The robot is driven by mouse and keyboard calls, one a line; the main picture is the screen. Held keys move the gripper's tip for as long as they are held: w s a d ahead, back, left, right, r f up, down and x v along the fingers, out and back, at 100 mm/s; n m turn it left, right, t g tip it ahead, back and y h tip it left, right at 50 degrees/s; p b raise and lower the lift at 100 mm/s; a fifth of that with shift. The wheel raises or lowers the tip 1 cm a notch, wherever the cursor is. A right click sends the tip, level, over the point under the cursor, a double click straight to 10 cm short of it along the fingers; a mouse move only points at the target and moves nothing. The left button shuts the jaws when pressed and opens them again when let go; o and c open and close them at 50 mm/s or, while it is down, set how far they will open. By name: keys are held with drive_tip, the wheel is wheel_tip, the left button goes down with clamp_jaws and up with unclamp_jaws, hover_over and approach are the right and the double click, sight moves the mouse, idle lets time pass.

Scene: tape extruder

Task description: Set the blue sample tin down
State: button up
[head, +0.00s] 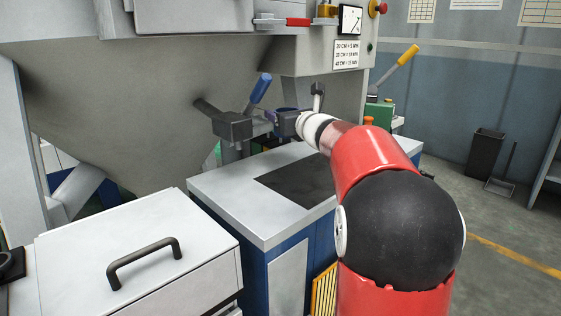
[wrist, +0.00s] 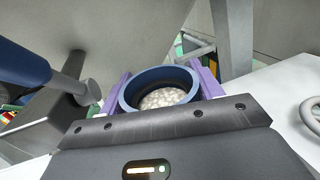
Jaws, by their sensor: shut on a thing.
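The blue sample tin (wrist: 160,78) is round and open at the top, with pale pellets inside in the wrist view. My gripper (wrist: 163,88) is shut on it, with one purple finger on each side. In the head view a small part of the blue tin (head: 286,111) shows behind my gripper, close to the blue-handled valve. My arm and gripper hide most of it there. Whether its bottom touches anything is hidden.
A blue-handled valve (head: 237,126) juts from the hopper just left of my gripper. Below is a white-topped cabinet (head: 225,195) with a bare dark mat (head: 295,183). A white drawer unit (head: 125,235) stands at front left. A green device (head: 379,115) stands behind my arm.

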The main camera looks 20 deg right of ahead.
drive_tip(key=f, duration=0.3)
drive_tip(key=f+b, duration=0.1)
drive_tip(key=f, duration=0.1)
drive_tip(key=shift+w, duration=0.35)
drive_tip(key=shift+f+b, duration=0.35)
drive_tip(key=shift+f, duration=2.1)
drive_tip(key=o, duration=1.1)
drive_tip(key=shift+f, duration=0.1)
